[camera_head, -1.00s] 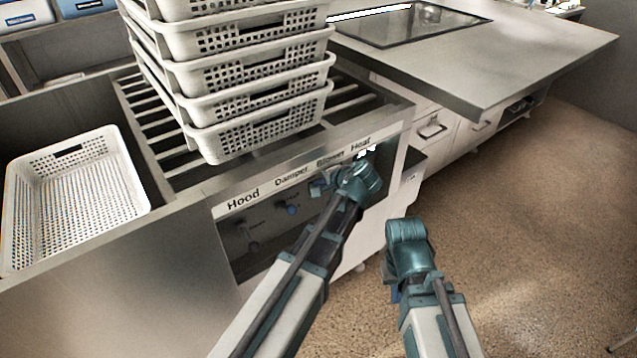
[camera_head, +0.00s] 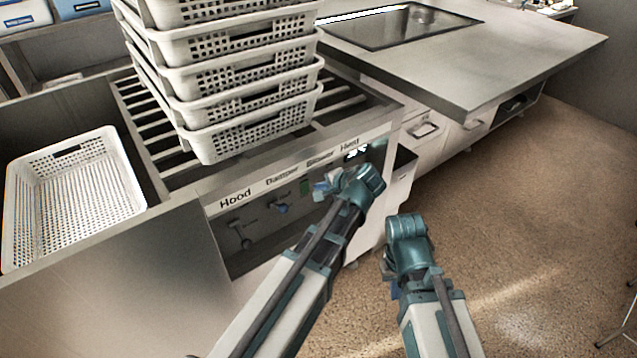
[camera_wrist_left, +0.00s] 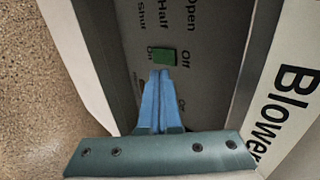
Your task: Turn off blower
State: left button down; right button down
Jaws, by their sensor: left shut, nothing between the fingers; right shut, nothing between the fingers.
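A green switch (camera_wrist_left: 165,57) sits on the dark control panel between "On" and "Off" labels in the left wrist view. It also shows in the head view (camera_head: 304,186), below the "Blower" label (camera_head: 320,161). My left gripper (camera_wrist_left: 160,73) is shut and empty, its blue fingertips right at the switch's edge; I cannot tell whether they touch it. In the head view the left gripper (camera_head: 321,189) is in front of the panel, just right of the switch. My right gripper (camera_head: 391,289) is low and away from the panel, shut, its fingers mostly hidden by its wrist.
A blue knob (camera_head: 281,208) and a grey handle (camera_head: 241,236) are on the panel left of the switch. A stack of perforated baskets (camera_head: 250,135) stands above on the rack, and another basket (camera_head: 75,205) lies left. Open floor is right.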

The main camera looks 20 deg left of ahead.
pick_arm(q)
jog(key=a+r+p+v, duration=0.1)
jog(key=p+v, duration=0.4)
jog(key=v, duration=0.3)
jog(key=shift+w+p, duration=0.2)
jog(key=shift+p, duration=0.1)
jog(key=shift+s, duration=0.1)
jog(key=s+a+f+n+g+h, duration=0.1)
jog(key=s+f+n+g+h, duration=0.25)
jog(key=s, duration=0.35)
jog(key=s+a+f+n+g+h, duration=0.1)
jog(key=s+f+n+g+h, duration=0.1)
jog(key=s+f+n+h, duration=0.25)
jog(key=s+d+r+m+p, duration=0.1)
jog(key=s+d+r+p, duration=0.1)
jog(key=r+p, duration=0.4)
jog(key=s+d+r+m+y+p, duration=0.1)
jog(key=s+d+r+m+p, duration=0.1)
jog(key=d+r+p, duration=0.3)
jog(key=s+d+r+m+p, duration=0.1)
jog(key=s+d+r+p, duration=0.2)
jog(key=r+p, duration=0.5)
jog(key=shift+d+r, duration=0.4)
jog(key=shift+r, duration=0.2)
jog(key=shift+s+g, duration=0.1)
jog(key=shift+g, duration=0.15)
